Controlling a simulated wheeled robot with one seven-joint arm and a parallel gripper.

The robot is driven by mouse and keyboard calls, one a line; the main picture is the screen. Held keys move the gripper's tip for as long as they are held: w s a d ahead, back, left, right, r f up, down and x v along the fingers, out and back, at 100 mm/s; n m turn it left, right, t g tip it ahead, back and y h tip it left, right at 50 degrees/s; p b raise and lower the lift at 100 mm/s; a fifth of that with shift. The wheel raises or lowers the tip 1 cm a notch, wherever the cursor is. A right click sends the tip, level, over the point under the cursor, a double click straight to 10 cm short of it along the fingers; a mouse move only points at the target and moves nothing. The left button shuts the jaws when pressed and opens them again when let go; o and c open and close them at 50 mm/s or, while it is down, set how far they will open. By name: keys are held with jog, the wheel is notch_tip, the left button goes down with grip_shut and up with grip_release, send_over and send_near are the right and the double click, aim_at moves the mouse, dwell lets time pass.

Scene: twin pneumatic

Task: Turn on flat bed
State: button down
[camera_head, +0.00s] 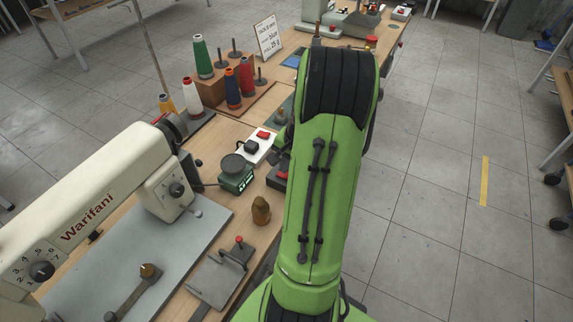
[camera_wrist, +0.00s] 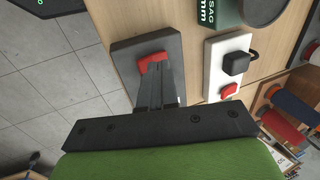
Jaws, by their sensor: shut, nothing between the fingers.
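A dark grey switch box (camera_wrist: 122,57) with a red rocker switch (camera_wrist: 151,59) lies on the wooden table in the wrist view. My gripper (camera_wrist: 155,70) is shut and empty, with its fingertips at the red rocker. They look to touch it or hover just over it; I cannot tell which. They hide part of the rocker. In the head view only a part of the dark switch box (camera_head: 277,180) shows beside my green arm, and my fingertips are hidden. The cream Warifani sewing machine (camera_head: 95,205) stands at the left on its grey bed plate (camera_head: 190,237).
A white power strip (camera_wrist: 214,77) with a red switch (camera_wrist: 228,90) and black plug lies right beside the dark box. A green scale (camera_head: 236,174), a brown knob-shaped piece (camera_head: 261,211) and thread cones (camera_head: 202,57) stand near. Open floor (camera_head: 440,170) lies right of the table.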

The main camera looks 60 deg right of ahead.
notch_tip(320, 180, up, 12)
jog(key=p, duration=0.3)
jog(key=shift+p, duration=0.3)
